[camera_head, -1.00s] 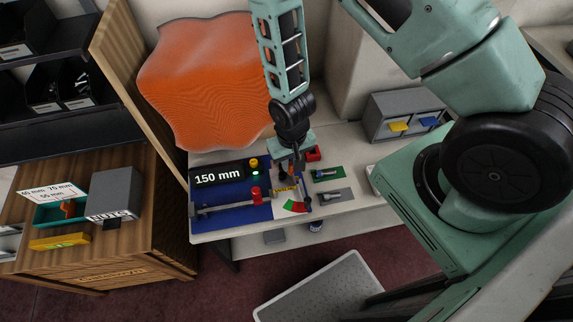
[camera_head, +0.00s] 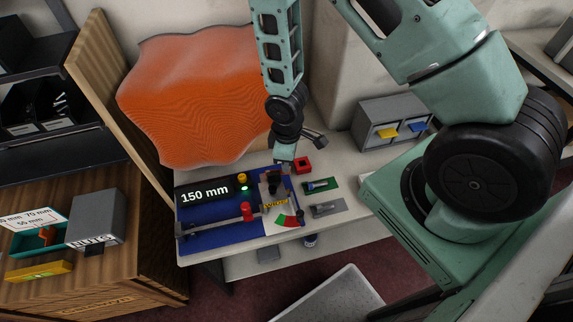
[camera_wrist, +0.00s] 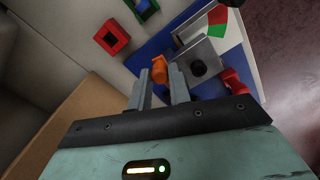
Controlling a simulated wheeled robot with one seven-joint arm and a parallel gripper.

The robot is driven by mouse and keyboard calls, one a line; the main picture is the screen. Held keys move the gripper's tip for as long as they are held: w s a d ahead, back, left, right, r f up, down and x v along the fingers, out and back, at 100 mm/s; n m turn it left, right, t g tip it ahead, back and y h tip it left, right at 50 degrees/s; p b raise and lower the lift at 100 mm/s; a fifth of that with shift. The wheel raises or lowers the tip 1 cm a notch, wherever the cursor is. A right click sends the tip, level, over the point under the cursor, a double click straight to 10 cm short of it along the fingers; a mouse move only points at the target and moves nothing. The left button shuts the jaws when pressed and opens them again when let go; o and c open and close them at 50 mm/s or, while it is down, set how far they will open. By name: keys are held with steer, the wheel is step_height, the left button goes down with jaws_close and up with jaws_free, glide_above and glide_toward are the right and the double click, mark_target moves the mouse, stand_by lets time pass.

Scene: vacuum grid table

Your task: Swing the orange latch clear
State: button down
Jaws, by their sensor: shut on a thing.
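In the wrist view an orange latch piece (camera_wrist: 159,70) stands between the two grey fingertips of my gripper (camera_wrist: 161,90), which is shut on it. In the head view my gripper (camera_head: 283,163) is over the back right of the blue board, and its fingertips and the latch are mostly hidden there. Beside it on the board is a grey block (camera_head: 267,193) with a yellow label. In the wrist view a grey block with a black knob (camera_wrist: 199,67) is right of the fingers.
A "150 mm" display (camera_head: 205,192), a red knob (camera_head: 246,210) and a red-green gauge (camera_head: 288,220) are on the blue board (camera_head: 215,238). A grey drawer unit (camera_head: 390,125) stands behind.

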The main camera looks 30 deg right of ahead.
steer(key=shift+w+d+n, duration=0.2)
steer(key=shift+w+n, duration=0.25)
steer(key=shift+n, duration=0.65)
steer(key=shift+w, duration=0.1)
steer(key=c, duration=1.3)
jaws_free()
step_height(320, 180, up, 17)
steer(key=shift+r, duration=0.2)
